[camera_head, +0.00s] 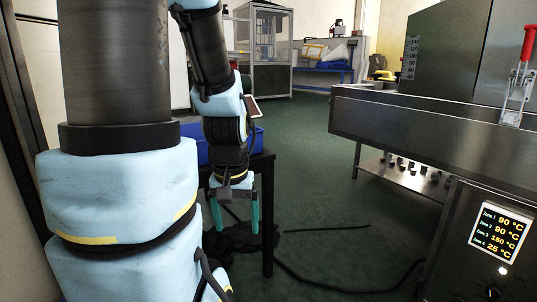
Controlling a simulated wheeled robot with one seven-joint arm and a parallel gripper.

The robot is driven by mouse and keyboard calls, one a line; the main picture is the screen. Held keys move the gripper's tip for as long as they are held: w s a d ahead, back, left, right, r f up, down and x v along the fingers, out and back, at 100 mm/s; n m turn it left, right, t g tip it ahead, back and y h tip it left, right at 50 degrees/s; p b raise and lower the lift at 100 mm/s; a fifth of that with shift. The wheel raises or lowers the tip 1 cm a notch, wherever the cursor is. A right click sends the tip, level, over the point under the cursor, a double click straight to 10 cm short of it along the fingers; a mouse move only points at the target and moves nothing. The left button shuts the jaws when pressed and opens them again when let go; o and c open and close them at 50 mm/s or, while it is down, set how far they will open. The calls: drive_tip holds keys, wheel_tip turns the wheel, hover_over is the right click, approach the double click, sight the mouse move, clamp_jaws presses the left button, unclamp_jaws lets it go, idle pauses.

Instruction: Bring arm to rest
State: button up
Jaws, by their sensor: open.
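My arm hangs down at the left of the head view, with its large upper links close to the camera. My gripper (236,229) points straight down in front of a dark table (263,162). Its two teal fingers are apart, with nothing seen between them. The gripper hangs in front of a blue bin (202,149) on that table, which my arm partly hides.
The metal tunnel dryer (430,135) with its zone display (499,233) and a red-handled clamp (528,45) fills the right. A black cable (345,288) crosses the green floor. A glazed cabinet (270,50) and a blue workbench (325,67) stand behind. The middle floor is mostly free.

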wheel_tip(320, 180, up, 38)
drive_tip(key=p, duration=3.6)
drive_tip(key=shift+w+f, duration=0.25)
drive_tip(key=shift+d, duration=0.1)
